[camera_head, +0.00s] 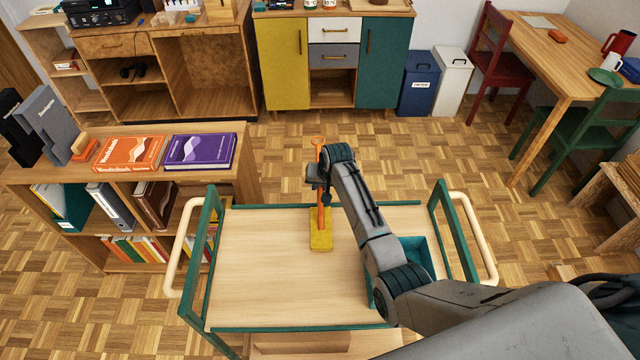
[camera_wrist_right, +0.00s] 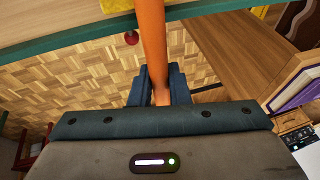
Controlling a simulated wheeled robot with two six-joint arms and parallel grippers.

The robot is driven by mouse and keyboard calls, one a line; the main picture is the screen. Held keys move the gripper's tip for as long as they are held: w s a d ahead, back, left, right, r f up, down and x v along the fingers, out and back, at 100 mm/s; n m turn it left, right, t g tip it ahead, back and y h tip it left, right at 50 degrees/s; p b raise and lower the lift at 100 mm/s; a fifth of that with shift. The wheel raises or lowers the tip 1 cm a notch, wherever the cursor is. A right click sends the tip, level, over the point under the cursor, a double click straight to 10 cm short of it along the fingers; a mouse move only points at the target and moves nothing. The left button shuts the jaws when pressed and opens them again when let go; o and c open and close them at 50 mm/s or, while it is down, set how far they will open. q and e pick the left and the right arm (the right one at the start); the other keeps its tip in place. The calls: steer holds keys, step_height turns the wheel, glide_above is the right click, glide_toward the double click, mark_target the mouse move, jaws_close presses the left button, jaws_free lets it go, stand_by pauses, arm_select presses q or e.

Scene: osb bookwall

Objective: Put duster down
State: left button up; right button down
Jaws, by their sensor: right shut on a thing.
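The duster has an orange handle and a yellow head (camera_head: 321,241). It stands roughly upright, head down, over the wooden top of the green-framed trolley (camera_head: 265,285), left of my right arm. I cannot tell whether the head touches the top. My right gripper (camera_head: 319,182) is shut on the handle below its upper end. In the right wrist view the orange handle (camera_wrist_right: 152,45) runs between the dark fingers (camera_wrist_right: 160,88), and a bit of the yellow head (camera_wrist_right: 117,5) shows at the top edge. My left gripper is not in view.
A teal bin (camera_head: 418,252) stands on the trolley's right side, partly hidden by my arm. The trolley top's left half is clear. A low bookshelf (camera_head: 225,172) with orange (camera_head: 130,153) and purple (camera_head: 200,151) books on top is at left. Cabinets stand at the back.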

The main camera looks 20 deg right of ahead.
steer(key=c, duration=1.4)
jaws_free()
steer(key=shift+o, duration=0.2)
steer(key=shift+r, duration=0.15)
steer(key=b+v, duration=0.1)
steer(key=v, duration=1.1)
steer(key=shift+b, duration=0.4)
